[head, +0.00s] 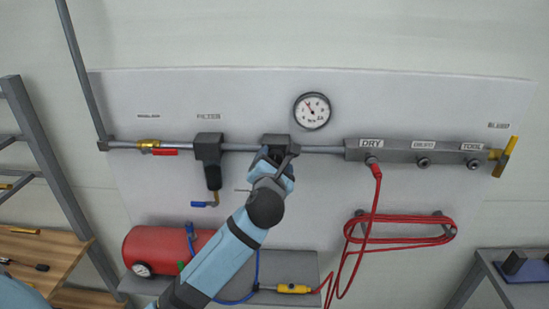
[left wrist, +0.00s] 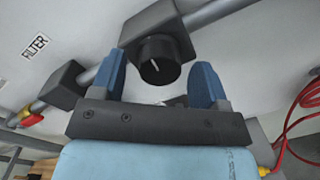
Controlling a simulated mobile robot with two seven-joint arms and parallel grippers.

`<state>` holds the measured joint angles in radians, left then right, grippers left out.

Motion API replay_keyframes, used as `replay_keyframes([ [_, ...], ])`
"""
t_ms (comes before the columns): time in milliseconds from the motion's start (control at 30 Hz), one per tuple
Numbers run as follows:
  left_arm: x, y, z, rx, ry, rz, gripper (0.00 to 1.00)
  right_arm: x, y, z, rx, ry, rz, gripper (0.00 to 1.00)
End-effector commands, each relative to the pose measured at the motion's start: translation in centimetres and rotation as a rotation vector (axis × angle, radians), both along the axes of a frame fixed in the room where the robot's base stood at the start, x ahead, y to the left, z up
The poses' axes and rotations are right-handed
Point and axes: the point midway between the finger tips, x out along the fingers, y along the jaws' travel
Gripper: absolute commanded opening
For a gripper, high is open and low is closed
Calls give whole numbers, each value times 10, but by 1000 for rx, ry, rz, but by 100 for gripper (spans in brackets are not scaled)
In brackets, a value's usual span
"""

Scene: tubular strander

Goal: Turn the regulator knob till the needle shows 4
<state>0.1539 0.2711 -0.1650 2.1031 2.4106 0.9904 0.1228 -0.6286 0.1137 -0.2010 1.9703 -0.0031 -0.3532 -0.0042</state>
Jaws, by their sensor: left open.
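The black regulator knob (left wrist: 158,60) shows in the left wrist view, with a light pointer line on its face. It sits under the grey regulator body (left wrist: 152,22) on the pipe; in the head view my arm hides the knob. The round gauge (head: 312,112) is on the panel above and right of the regulator; its needle points to the upper left, but the exact reading is too small to tell. My left gripper (left wrist: 163,82) is open, its two blue fingers on either side of the knob. I cannot tell whether they touch it. My right gripper is not in view.
A filter (head: 208,150) hangs from the pipe left of the regulator. A manifold (head: 405,152) with a red hose (head: 374,205) is at the right. A red tank (head: 165,248) stands on a shelf below. A blue hose runs behind my left arm.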

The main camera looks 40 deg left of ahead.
Motion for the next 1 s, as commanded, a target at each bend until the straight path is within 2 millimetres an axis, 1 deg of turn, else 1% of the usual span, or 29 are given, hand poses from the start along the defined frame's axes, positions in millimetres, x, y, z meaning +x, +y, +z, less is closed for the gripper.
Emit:
replay_keyframes([
  [133,5,3,1,0,-2,0,68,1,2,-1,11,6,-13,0],
  [367,5,3,0,0,-2,0,68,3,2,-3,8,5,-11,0],
  [400,5,3,0,0,-2,0,59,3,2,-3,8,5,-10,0],
  [467,5,3,0,0,-2,0,45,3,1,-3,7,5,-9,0],
  [500,5,3,0,0,-2,0,36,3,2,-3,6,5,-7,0],
  [567,5,3,0,-1,-1,-1,22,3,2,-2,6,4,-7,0],
  [600,5,3,0,-1,-1,-1,19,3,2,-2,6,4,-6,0],
  [700,5,3,0,7,3,-1,19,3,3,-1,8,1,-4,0],
  [867,5,2,0,69,40,-2,19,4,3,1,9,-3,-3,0],
  [1000,5,2,0,71,42,-1,19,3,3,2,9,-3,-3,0],
])
